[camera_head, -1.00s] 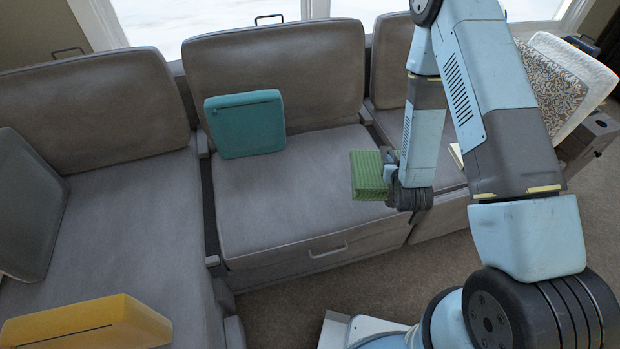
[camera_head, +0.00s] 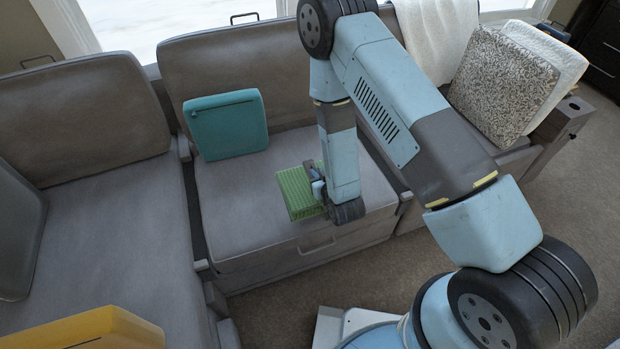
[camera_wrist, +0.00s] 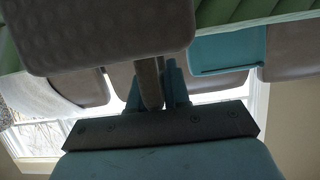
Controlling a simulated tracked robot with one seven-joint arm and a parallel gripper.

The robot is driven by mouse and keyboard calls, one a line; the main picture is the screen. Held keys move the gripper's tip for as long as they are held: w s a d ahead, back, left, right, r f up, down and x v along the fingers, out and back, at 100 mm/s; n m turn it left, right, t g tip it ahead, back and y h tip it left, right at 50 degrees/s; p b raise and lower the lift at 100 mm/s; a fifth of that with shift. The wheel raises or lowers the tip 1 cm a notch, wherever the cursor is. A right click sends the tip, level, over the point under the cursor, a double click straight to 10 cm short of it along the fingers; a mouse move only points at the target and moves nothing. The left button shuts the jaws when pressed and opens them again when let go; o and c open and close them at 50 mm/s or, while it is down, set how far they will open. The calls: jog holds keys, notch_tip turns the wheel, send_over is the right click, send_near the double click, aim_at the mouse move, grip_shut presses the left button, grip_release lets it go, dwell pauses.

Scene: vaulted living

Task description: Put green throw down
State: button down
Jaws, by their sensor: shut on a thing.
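The green throw (camera_head: 297,193) is a folded, ribbed block. My gripper (camera_head: 318,186) is shut on its right side and holds it over the middle seat of the grey sofa (camera_head: 232,215). I cannot tell whether the throw touches the seat. In the wrist view the throw (camera_wrist: 240,12) shows as a green strip along the top edge, partly hidden by a gripper finger (camera_wrist: 100,35).
A teal cushion (camera_head: 226,124) leans on the middle backrest, left of the throw. A yellow cushion (camera_head: 85,330) lies at the lower left. A patterned cushion (camera_head: 500,80) and a white throw (camera_head: 437,30) are at the right. The seat's left front is clear.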

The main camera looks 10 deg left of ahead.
aim_at(307, 172)
jog(key=w+a+f, duration=0.1)
jog(key=w+f, duration=0.1)
jog(key=w+a+f, duration=0.3)
jog(key=w+f, duration=0.1)
jog(key=f, duration=0.1)
jog(key=shift+a, duration=0.4)
jog(key=shift+f, duration=1.6)
jog(key=c, duration=1.1)
grip_release()
